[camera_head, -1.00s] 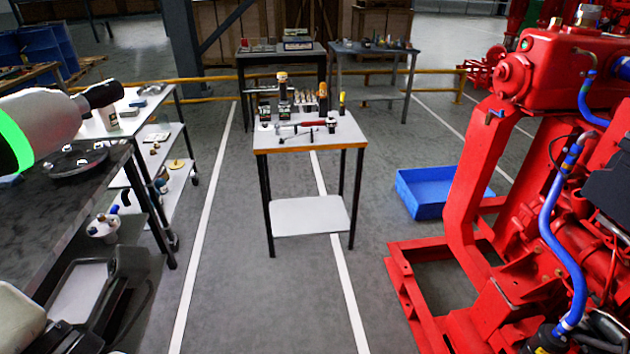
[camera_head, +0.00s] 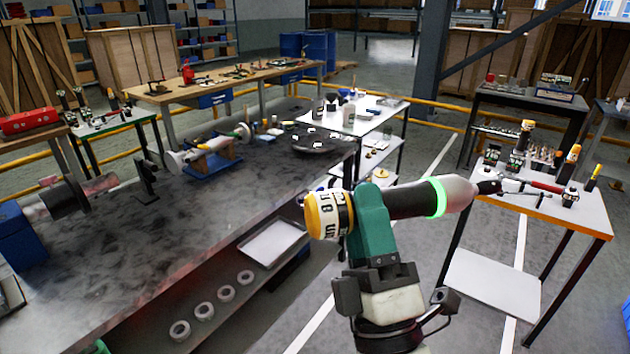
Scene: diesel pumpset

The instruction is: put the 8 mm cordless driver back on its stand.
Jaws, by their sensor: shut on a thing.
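The 8 mm cordless driver (camera_head: 417,200) is in the middle of the head view. It has a yellow and white label at its rear end, a teal handle, a lit green ring and a grey nose with a dark tip pointing right. My gripper (camera_head: 381,268) is below it, shut on the lower handle; the fingers are partly hidden. The driver is held up in front of the long dark bench (camera_head: 240,205), and its tip overlaps the small table (camera_head: 560,210) in the picture. I cannot tell which object is the driver's stand.
The bench holds a black disc (camera_head: 318,143), a blue cradle (camera_head: 212,165) and a dark bracket (camera_head: 146,178). Floor shows between bench and small table.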

